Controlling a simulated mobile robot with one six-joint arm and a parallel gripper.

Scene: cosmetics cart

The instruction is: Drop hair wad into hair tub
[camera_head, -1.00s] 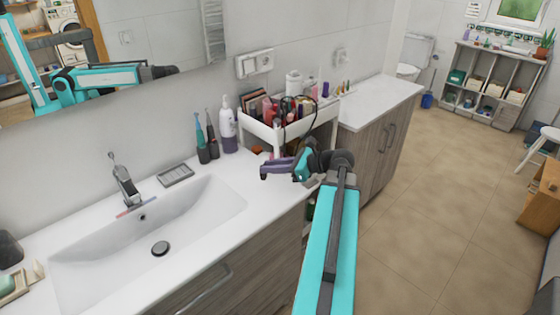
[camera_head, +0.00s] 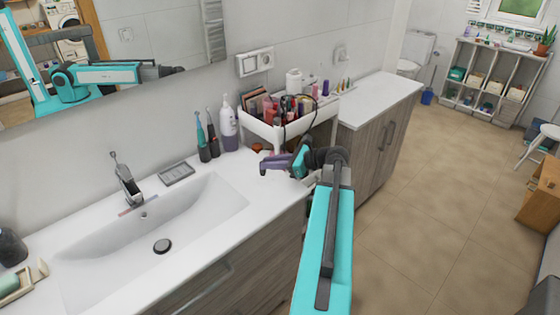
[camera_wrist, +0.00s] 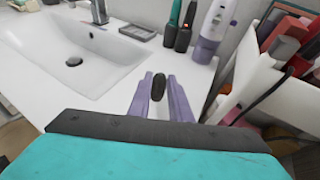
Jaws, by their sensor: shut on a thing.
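My gripper (camera_head: 266,164) is over the counter beside the white cart, its purple fingers pointing left. In the wrist view, my gripper (camera_wrist: 160,82) is shut on a small dark oval wad, the hair wad (camera_wrist: 158,87), held between the fingers. I cannot pick out the hair tub for sure in either view.
The white cart (camera_head: 290,131), crowded with cosmetics, stands just behind my gripper. The sink basin (camera_head: 185,222) is to the left. The right-hand countertop (camera_head: 380,98) is mostly clear.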

